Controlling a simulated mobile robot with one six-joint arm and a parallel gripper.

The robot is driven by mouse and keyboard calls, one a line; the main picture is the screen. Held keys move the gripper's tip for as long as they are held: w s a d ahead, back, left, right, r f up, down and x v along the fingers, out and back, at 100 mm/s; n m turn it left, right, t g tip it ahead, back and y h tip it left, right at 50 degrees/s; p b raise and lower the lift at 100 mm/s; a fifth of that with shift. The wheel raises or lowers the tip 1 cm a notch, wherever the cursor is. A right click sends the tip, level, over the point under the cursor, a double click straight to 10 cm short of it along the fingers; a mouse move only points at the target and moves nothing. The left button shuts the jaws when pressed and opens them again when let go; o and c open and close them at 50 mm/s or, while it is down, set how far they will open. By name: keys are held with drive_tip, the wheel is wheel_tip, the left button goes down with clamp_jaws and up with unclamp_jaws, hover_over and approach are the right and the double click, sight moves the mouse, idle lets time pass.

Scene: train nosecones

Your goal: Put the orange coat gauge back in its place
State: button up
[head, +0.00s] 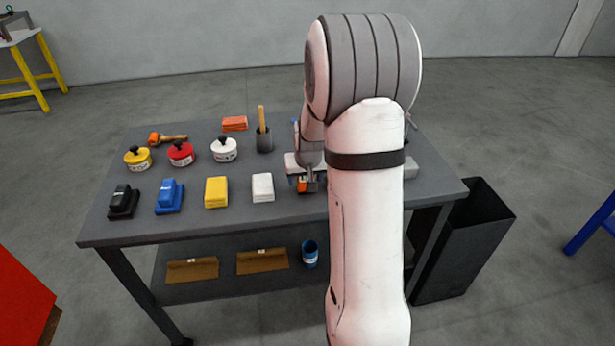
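A small orange and dark thing (302,184), likely the orange coat gauge, shows right at the end of my arm, over the right half of the grey table. My gripper (311,181) is beside or around it, pointing down. I cannot tell whether the fingers are closed on it, or whether it touches the table top. My arm hides much of the table's right part. The gauge's place cannot be made out.
The grey table (150,232) holds yellow, red and white lidded tins, black and blue blocks, yellow and white pads, an orange stack (235,123) and a dark cup (264,140) with a wooden stick. A black bin (470,240) stands at right.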

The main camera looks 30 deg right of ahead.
drive_tip(key=shift+r, duration=0.15)
drive_tip(key=shift+r, duration=0.2)
drive_tip(key=v, duration=1.1)
drive_tip(key=s+a+n+g, duration=0.1)
drive_tip(key=s+a, duration=0.6)
drive_tip(key=s, duration=0.4)
drive_tip(key=s+a+r+n+y, duration=0.1)
drive_tip(key=s+a+n, duration=0.1)
drive_tip(key=s+a, duration=0.5)
drive_tip(key=s, duration=0.4)
drive_tip(key=shift+a+r+g+b, duration=0.25)
drive_tip(key=shift+g+b, duration=0.1)
drive_tip(key=shift+g, duration=0.05)
